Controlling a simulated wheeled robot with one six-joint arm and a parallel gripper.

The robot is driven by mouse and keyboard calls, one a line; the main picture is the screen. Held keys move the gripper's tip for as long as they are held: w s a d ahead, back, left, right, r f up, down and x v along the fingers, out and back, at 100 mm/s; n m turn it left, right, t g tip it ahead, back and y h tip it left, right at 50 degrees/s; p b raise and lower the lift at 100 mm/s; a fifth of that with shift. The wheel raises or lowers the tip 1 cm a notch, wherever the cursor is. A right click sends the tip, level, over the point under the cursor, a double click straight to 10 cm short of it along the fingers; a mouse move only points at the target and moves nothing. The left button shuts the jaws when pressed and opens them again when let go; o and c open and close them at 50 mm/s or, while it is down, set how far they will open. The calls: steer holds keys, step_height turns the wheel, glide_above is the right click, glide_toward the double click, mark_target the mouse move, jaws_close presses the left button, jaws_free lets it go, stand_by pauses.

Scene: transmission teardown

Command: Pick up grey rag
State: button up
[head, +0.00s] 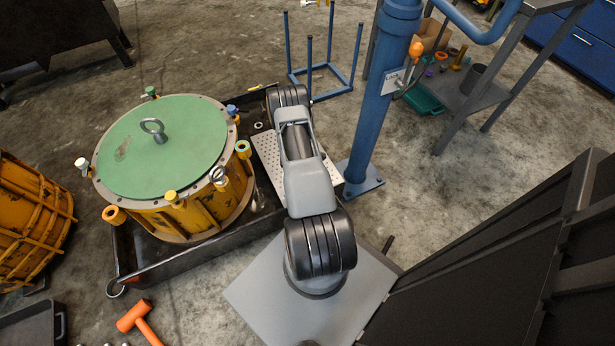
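I cannot make out a grey rag for certain in the head view. A small grey-brown patch (122,149) shows on the left of the green round lid (185,130), but I cannot tell if it is cloth or a mark. My arm reaches up the middle of the picture, to the right of the yellow transmission housing (190,215). My gripper does not show; the arm's far end is hidden behind its own links.
The housing stands in a dark tray (165,266). A blue column (375,120), a blue frame (322,82) and a grey cart (478,95) stand beyond. An orange mallet (135,316) lies front left. Dark panels (500,265) block the right.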

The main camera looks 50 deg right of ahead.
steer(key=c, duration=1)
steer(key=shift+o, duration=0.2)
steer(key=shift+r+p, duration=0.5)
steer(key=shift+p, duration=0.1)
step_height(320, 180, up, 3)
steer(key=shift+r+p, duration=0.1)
steer(key=shift+p, duration=0.7)
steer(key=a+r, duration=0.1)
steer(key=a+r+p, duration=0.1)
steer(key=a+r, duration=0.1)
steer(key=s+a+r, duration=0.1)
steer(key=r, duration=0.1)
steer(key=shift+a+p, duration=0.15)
steer(key=shift+p, duration=0.15)
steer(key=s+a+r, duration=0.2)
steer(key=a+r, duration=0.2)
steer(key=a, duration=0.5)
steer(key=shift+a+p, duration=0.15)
steer(key=shift+p, duration=0.2)
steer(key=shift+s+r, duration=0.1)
